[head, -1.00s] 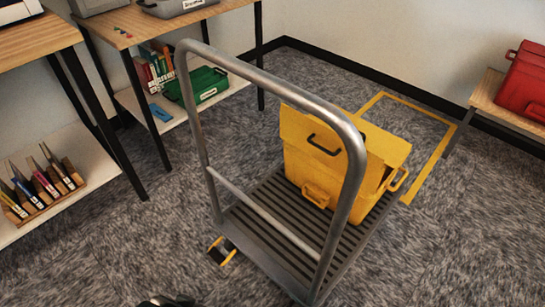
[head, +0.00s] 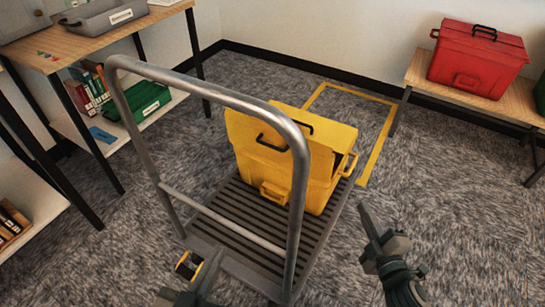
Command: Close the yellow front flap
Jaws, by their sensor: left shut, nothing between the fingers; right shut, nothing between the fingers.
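The yellow box (head: 315,175) stands on the flat cart (head: 240,215), beyond the cart's metal handle frame. A dark gap shows at the box's right side. The handle frame's bar crosses in front of part of the box. My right gripper (head: 368,215) is shut and empty, right of the cart and apart from the box. My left gripper (head: 212,262) is shut and empty at the cart's near edge, partly cut off.
The metal handle frame (head: 220,97) stands between me and the box. A red box (head: 478,58) sits on a bench at right. Shelves with a green crate (head: 140,100) stand at left. Carpet right of the cart is clear.

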